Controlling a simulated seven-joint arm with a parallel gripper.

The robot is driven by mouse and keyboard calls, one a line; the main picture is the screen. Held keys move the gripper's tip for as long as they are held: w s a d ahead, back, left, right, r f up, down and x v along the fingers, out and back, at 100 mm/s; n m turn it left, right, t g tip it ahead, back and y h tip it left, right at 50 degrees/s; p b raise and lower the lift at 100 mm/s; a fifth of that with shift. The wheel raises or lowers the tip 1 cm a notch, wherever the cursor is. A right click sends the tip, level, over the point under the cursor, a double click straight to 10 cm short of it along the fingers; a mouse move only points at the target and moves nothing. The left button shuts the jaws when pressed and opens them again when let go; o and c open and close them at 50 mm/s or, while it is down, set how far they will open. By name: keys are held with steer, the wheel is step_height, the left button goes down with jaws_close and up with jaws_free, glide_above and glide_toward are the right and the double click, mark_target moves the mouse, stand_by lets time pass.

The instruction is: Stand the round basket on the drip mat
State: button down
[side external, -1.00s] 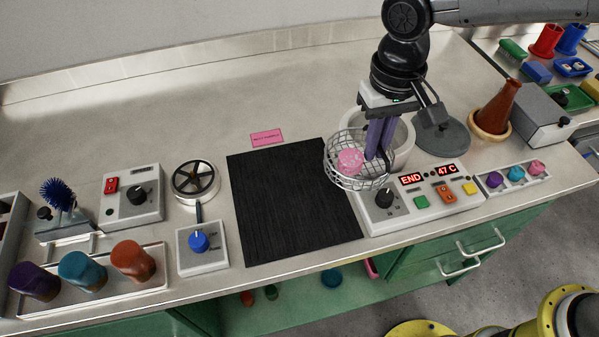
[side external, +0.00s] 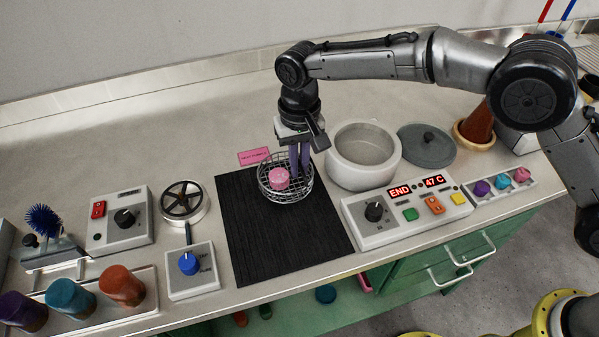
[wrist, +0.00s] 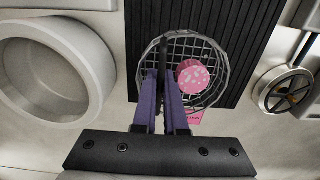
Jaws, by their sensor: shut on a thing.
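The round wire basket (side external: 287,192) hangs from my gripper (side external: 300,172), with a pink speckled piece (side external: 279,179) inside. It is over the far right part of the black drip mat (side external: 270,240); I cannot tell whether it touches the mat.
The round white oven pot (side external: 362,165) stands open and empty right of the mat, its grey lid (side external: 428,140) beyond it. The control panel (side external: 400,220) reads END and 47 C. A pink label (side external: 253,157) lies behind the mat. The front of the mat is clear.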

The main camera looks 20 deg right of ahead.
mark_target(300, 177)
steer(key=shift+f, duration=1.4)
steer(key=shift+f, duration=0.1)
steer(key=c, duration=1)
jaws_free()
step_height(300, 177, up, 12)
steer(key=shift+f, duration=0.1)
steer(key=shift+r, duration=0.2)
